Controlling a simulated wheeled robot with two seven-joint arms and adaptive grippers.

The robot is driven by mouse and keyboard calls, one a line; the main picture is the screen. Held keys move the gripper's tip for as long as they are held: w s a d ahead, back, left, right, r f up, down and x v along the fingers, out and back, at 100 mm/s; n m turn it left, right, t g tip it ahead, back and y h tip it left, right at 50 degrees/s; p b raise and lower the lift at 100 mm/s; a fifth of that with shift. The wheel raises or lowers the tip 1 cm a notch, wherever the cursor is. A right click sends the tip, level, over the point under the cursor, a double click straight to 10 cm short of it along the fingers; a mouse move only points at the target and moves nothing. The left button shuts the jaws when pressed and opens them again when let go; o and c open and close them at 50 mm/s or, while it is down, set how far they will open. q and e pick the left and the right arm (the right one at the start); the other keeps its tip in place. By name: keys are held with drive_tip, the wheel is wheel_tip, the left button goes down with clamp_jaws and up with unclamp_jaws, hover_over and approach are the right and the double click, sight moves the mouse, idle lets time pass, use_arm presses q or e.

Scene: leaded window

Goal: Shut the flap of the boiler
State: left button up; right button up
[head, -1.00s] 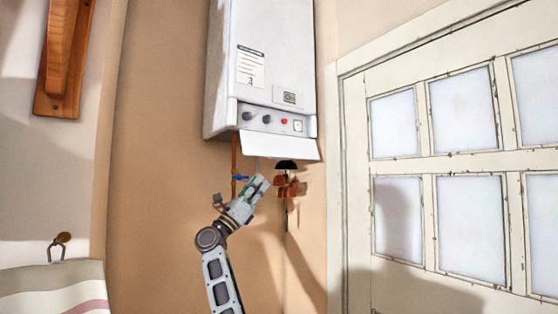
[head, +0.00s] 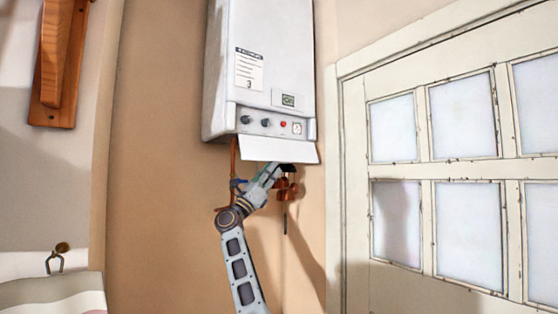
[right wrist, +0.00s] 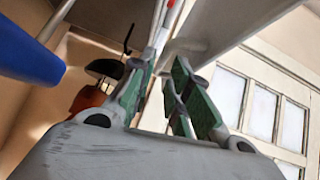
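The white boiler (head: 262,60) hangs on the wall in the head view. Its flap (head: 278,149) is a white panel hinged under the control strip, and it hangs open, tilted outward. My right gripper (head: 272,171) is just below the flap, with its tips close to the flap's underside; I cannot tell whether they touch it. In the right wrist view, the fingers (right wrist: 162,70) are partly apart with a narrow gap and nothing clearly held. The pale flap (right wrist: 212,22) shows above them. My left gripper is not in view.
A copper-coloured valve with a black cap (head: 288,186) is beside my right gripper. A blue-handled tap (head: 238,183) on a copper pipe is to its left. A paned white door (head: 420,171) stands at the right. A wooden bracket (head: 62,60) hangs at upper left.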

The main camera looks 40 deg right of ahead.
sight(279, 152)
drive_tip(key=shift+p+x, duration=0.8)
drive_tip(key=shift+x, duration=1.95)
drive_tip(key=shift+c, duration=0.4)
clamp_jaws()
